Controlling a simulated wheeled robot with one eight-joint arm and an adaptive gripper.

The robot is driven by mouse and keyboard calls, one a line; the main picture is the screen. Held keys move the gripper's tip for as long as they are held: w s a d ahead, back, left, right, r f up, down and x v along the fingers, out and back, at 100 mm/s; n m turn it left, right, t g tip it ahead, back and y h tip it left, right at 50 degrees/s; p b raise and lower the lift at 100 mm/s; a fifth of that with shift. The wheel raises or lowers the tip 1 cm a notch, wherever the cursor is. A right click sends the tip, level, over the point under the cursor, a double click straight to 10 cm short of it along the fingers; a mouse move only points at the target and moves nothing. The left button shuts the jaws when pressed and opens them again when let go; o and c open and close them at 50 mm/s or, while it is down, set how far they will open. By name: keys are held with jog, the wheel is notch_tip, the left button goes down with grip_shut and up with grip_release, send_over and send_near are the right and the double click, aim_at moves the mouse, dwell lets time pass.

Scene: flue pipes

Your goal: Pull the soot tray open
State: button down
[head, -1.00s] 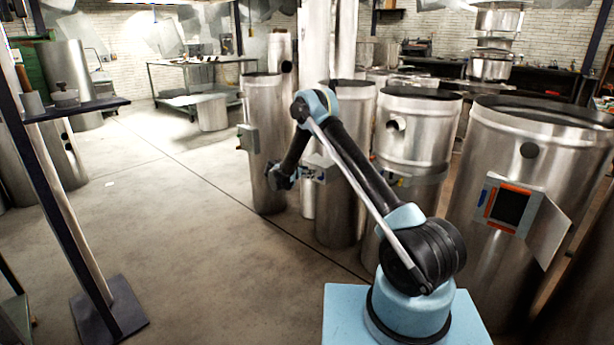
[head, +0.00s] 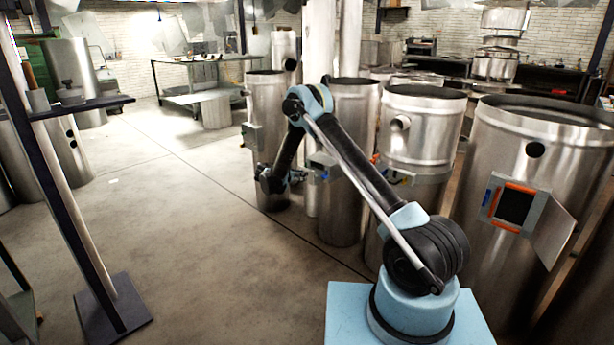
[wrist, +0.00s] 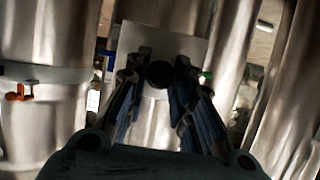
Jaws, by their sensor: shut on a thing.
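My gripper (wrist: 160,85) is shut on a dark round knob (wrist: 159,74) in the wrist view, with one finger on each side of it. The knob stands out from a pale square plate (wrist: 140,38), which looks like the soot tray's front. Upright metal pipes stand behind the plate. In the head view, my gripper (head: 272,180) is low at the left, in front of the first pipe (head: 268,105) and left of the second pipe's box (head: 322,165). The knob and plate are too small to make out there. How far the tray is out cannot be told.
A third pipe (head: 422,120) and a wide pipe (head: 535,150) with an open hatch door (head: 553,232) stand at the right. A post with a shelf (head: 85,106) stands at the left. The floor (head: 200,240) between post and pipes is clear.

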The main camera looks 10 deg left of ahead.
jog(key=shift+s+a, duration=0.1)
jog(key=shift+a, duration=0.1)
jog(key=c, duration=1.3)
grip_release()
jog(key=shift+c, duration=0.2)
jog(key=v, duration=1.1)
jog(key=shift+s+a, duration=0.3)
jog(key=shift+r, duration=0.1)
